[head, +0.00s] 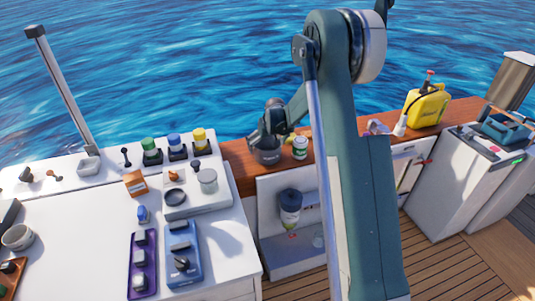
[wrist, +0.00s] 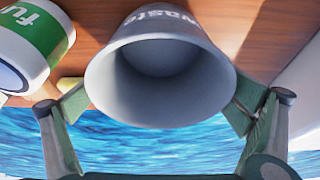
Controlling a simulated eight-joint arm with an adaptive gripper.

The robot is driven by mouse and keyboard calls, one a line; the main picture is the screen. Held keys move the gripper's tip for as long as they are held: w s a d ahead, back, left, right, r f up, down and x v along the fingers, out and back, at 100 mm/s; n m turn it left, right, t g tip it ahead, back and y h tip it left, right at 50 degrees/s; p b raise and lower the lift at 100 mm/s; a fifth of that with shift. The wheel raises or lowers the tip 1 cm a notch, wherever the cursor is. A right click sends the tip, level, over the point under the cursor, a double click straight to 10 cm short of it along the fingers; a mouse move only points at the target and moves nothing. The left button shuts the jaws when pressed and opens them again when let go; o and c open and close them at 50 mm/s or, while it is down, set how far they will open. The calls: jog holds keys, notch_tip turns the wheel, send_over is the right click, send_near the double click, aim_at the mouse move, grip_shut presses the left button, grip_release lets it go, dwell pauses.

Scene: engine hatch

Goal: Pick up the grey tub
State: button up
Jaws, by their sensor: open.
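The grey tub (wrist: 160,30) fills the upper middle of the wrist view, with its open mouth towards the camera and the letters "waste" on its side. My gripper (wrist: 160,108) is open, with one finger on each side of the tub's rim. The fingers look very close to the tub; I cannot tell whether they touch it. In the head view the grey tub (head: 268,156) stands on the wooden ledge, its top partly hidden by my gripper (head: 265,138).
A white jar with a green label (head: 300,148) stands close beside the tub on the wooden ledge (head: 238,158). It also shows in the wrist view (wrist: 35,45). A yellow canister (head: 427,106) stands farther right. Water lies beyond the ledge.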

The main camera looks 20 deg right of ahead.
aim_at(266, 148)
jog(key=shift+x, duration=1.5)
jog(key=c, duration=1)
